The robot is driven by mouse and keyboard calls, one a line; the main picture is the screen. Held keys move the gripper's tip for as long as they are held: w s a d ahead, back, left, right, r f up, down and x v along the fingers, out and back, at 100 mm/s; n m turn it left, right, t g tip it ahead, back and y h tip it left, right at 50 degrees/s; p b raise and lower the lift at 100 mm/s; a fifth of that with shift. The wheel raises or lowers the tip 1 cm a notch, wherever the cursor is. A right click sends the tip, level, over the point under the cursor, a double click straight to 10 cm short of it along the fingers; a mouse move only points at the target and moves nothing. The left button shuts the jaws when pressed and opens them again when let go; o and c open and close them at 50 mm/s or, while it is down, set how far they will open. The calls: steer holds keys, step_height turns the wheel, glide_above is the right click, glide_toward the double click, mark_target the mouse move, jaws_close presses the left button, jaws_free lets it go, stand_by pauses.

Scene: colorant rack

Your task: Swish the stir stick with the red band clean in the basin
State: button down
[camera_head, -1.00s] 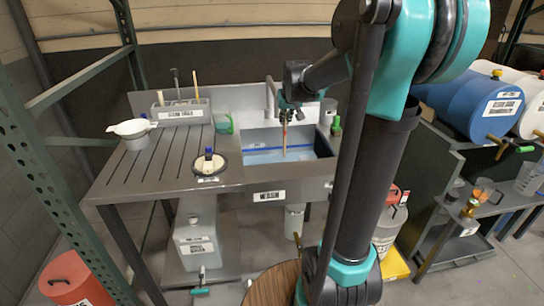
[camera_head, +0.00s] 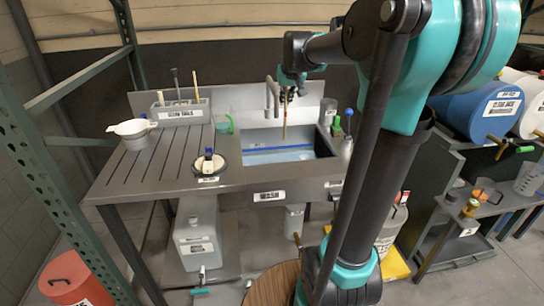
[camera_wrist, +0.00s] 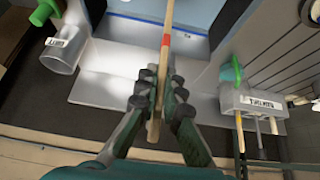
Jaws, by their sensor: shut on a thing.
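The wooden stir stick (camera_head: 285,125) hangs nearly upright from my gripper (camera_head: 287,93), its lower end over the basin (camera_head: 318,147). In the head view its lower tip appears above the pale blue water (camera_head: 280,156). In the wrist view the stick (camera_wrist: 165,55) shows its red band (camera_wrist: 166,40) beyond my fingertips. My gripper (camera_wrist: 156,103) is shut on the stick's shaft, and the stick's far end runs out at the top of that view.
A grey tap (camera_head: 270,97) stands just left of the stick.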

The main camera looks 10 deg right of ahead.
steer(key=shift+r, duration=2.1)
